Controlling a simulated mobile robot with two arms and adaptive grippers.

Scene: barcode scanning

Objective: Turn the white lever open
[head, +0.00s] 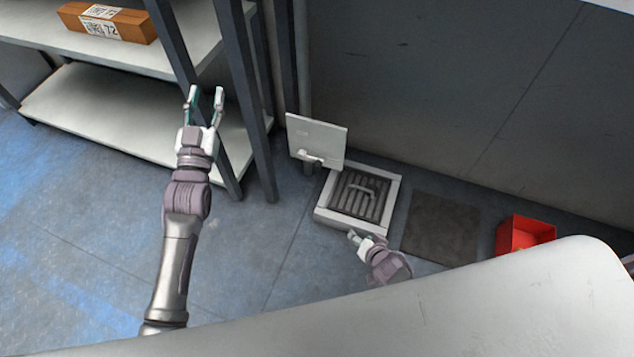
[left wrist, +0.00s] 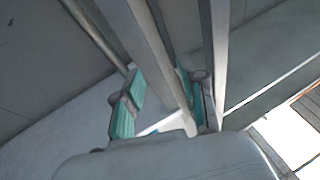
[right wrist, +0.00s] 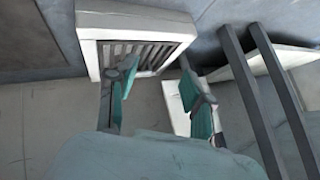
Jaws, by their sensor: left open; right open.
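The white lever (head: 313,158) is a short handle on the lower part of an upright white panel (head: 322,134), beside the floor box in the head view. My right gripper (head: 364,238) is open and empty at the near edge of the floor box, well short of the lever. In the right wrist view the open fingers (right wrist: 160,88) point toward the grated box, and I cannot make out the lever there. My left gripper (head: 206,95) is open and empty in front of the shelf posts, left of the panel and away from the lever.
The white-framed floor box (head: 393,196) has a dark grate with a handle. A dark mat (head: 440,228) and a red bin (head: 524,233) lie to its right. The shelf (head: 130,125) with an orange-brown box (head: 108,23) stands left. The blue floor between is clear.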

